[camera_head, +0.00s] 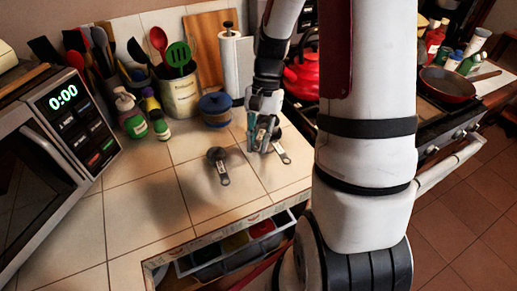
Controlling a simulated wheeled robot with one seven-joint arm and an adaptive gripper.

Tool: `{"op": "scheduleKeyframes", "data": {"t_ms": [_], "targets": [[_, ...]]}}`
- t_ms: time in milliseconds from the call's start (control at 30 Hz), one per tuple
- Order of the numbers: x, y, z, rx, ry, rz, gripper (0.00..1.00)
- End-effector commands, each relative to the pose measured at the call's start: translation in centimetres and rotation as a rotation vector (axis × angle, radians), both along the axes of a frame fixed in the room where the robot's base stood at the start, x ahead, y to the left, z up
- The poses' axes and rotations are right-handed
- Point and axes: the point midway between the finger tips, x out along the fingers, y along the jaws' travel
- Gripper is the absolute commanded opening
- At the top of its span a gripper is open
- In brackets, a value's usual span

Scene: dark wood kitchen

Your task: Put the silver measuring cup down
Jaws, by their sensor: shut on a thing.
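My gripper (258,143) points down over the right part of the tiled counter, shut on the silver measuring cup (281,152). The cup's pale handle shows just right of the fingers, slanting toward the counter's front right. The fingers hide part of its bowl. I cannot tell whether the cup touches the tiles. A second, dark measuring cup (217,154) lies on the counter to the left of my gripper, apart from it, with its handle toward the front.
Bottles (130,115) and a microwave (50,150) are left. A red kettle (303,73) is right. An open drawer (237,243) juts below. The front-left tiles are clear.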

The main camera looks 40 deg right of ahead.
Motion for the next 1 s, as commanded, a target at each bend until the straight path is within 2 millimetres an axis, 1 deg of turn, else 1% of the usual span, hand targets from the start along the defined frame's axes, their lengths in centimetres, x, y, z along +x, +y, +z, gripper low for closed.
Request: {"op": "scheduleKeyframes", "data": {"t_ms": [167,300,400,733,767,800,833,1000], "targets": [[0.0,0.0,-1.3,0.001,0.002,0.0,0.0],[-0.1,0.0,-3.2,0.002,0.002,0.0,0.0],[0.0,0.0,-4.1,0.0,0.0,0.0,0.0],[0.0,0.0,-4.4,0.0,0.0,0.0,0.0],[0.0,0.0,-4.4,-0.001,-0.001,0.0,0.24],[0.0,0.0,-4.3,-0.001,-0.001,0.0,0.33],[0.0,0.0,-4.3,-0.001,-0.001,0.0,0.37],[0.0,0.0,-4.3,-0.001,-0.001,0.0,0.37]]}}
